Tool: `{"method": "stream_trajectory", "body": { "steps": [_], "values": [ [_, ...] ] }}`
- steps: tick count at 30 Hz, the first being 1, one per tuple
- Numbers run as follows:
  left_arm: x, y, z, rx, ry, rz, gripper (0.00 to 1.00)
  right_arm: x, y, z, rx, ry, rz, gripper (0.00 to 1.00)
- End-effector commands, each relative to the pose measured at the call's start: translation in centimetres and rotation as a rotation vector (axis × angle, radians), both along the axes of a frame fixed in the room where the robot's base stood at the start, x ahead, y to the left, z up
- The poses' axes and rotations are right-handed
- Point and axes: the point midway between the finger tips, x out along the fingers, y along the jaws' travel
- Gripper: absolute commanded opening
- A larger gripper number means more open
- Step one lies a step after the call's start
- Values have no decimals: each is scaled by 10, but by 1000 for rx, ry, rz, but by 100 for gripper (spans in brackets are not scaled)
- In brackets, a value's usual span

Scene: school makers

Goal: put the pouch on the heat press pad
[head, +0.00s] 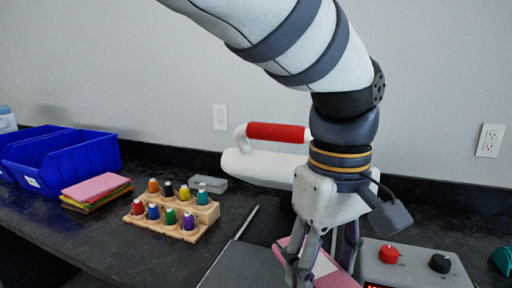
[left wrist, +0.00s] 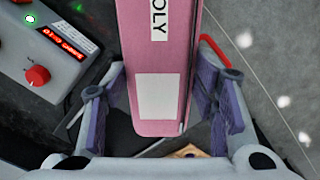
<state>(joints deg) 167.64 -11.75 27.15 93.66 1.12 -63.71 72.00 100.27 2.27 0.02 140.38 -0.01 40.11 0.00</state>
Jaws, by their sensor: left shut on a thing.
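My left gripper (head: 318,258) is shut on a pink pouch (head: 338,279), over the front of the bench just right of the heat press. In the left wrist view the pouch (left wrist: 140,60) stands between the purple-padded fingers, with a white label reading "POLY" and a blank white patch. The heat press has a white upper arm with a red handle (head: 275,132), raised at the back. A flat dark grey surface that looks like the heat press pad (head: 245,268) lies left of the gripper. Part of the press is hidden behind my arm. My right gripper is not in view.
A grey control box (head: 415,266) with a red and a black knob sits right of the gripper. A wooden rack (head: 165,230) of several coloured bottles, a stack of coloured sheets (head: 97,190) and blue bins (head: 65,160) stand to the left. A green object is at the right edge.

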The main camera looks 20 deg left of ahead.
Motion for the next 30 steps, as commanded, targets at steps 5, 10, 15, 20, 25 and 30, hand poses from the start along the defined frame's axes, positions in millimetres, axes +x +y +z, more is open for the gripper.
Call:
{"method": "stream_trajectory", "body": {
  "steps": [5,10,15,20,25,30],
  "values": [
    [8,6,0,1,-10,-2,27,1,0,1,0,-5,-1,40],
    [45,44,-29,-3,5,2,27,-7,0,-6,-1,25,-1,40],
    [73,76,-63,-1,10,1,27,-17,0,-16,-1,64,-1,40],
    [85,88,-80,-1,2,-1,27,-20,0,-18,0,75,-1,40],
    [96,101,-111,0,6,-1,27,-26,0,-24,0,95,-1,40],
    [96,100,-129,-1,-2,-2,27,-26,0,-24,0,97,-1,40]
  ]
}}
